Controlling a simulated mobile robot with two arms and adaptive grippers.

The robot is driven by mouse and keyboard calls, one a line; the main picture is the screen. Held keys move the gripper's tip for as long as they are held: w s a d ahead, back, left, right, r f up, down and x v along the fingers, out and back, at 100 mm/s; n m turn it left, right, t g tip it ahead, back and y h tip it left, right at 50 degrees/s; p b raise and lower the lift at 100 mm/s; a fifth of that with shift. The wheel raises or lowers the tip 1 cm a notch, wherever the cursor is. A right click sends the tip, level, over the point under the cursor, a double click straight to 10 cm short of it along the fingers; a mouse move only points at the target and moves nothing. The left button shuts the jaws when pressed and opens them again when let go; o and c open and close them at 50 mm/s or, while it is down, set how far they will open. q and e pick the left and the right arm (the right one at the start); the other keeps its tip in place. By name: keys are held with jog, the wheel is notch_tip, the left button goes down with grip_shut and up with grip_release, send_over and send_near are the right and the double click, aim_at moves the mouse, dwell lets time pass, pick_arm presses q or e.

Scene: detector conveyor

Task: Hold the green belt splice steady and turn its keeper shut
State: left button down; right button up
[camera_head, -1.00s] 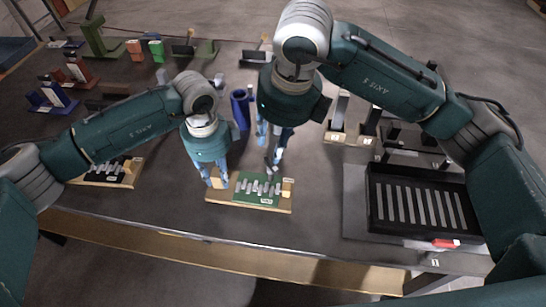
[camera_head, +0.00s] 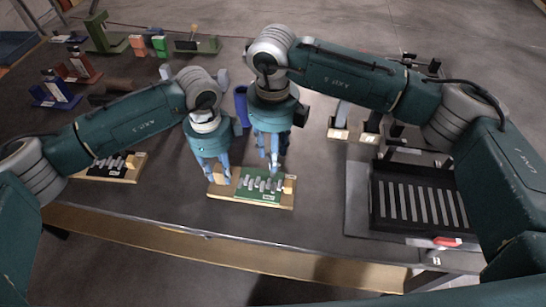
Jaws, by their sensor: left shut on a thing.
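The green belt splice (camera_head: 258,196) lies on a wooden board (camera_head: 225,199) at the table's front middle. Pale metal lacing pieces run across it, and a small wooden block stands at the board's right end (camera_head: 290,185). My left gripper (camera_head: 219,178) is at the board's left end, shut on the wooden block there, which its fingers partly cover. My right gripper (camera_head: 269,164) points down over the back edge of the green splice, its fingers close together. Whether it touches the lacing or grips anything is unclear. I cannot make out the keeper separately.
A black splice board (camera_head: 112,168) lies to the left. A blue cylinder (camera_head: 241,106) stands behind my grippers. A black slotted tray (camera_head: 378,205) with a red-handled part (camera_head: 447,242) is at the right. The table between the green splice and this tray is clear.

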jog(key=shift+f, duration=1.35)
grip_shut()
jog(key=shift+m, duration=0.4)
jog(key=m, duration=0.3)
jog(key=shift+w+a+r+m, duration=0.1)
jog(key=shift+a+m, duration=0.05)
jog(key=shift+m, duration=0.15)
jog(key=shift+w+a+m, duration=0.1)
jog(key=shift+m, duration=2.1)
